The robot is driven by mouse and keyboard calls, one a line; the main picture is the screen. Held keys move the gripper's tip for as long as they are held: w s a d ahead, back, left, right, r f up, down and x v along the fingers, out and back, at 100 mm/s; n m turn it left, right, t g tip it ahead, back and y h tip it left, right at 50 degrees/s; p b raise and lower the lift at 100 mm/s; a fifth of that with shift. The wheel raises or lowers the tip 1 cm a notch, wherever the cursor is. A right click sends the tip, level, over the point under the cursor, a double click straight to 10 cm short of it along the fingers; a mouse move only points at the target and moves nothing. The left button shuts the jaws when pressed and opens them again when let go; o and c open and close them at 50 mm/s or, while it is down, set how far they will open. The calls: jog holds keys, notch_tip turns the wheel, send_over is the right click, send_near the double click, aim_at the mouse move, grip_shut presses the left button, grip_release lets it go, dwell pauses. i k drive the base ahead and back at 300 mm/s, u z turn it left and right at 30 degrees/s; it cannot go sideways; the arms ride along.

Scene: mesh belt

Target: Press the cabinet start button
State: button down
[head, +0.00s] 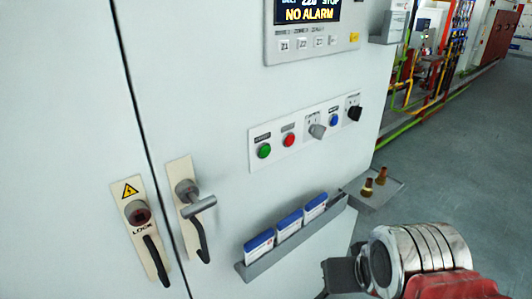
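The cabinet (230,100) is a large pale white panel filling the left and middle of the head view. A button strip (308,131) on it carries a green button (264,151), a red button (289,139), a grey rotary knob (317,130), a blue button (334,120) and a black rotary switch (354,112). The labels above them are too small to read. My arm's end shows at the bottom right, with a dark part of my gripper (342,277) beside the metal cylinder. It is apart from the buttons, below and right of them. Its fingertips are not clearly visible.
A display (309,11) reads "NO ALARM" above keys. A shelf (262,268) with blue-topped packets, and a side tray (367,198) with brass parts, project below the buttons. Two handles (199,218) (154,257) project at left. Grey floor (455,170) is open at right.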

aim_at(265, 151)
jog(key=u, duration=0.65)
jog(key=k, duration=0.85)
jog(key=u, duration=0.9)
jog(key=k, duration=0.5)
jog(key=u, duration=0.5)
jog(key=i, duration=0.95)
jog(key=u, duration=0.15)
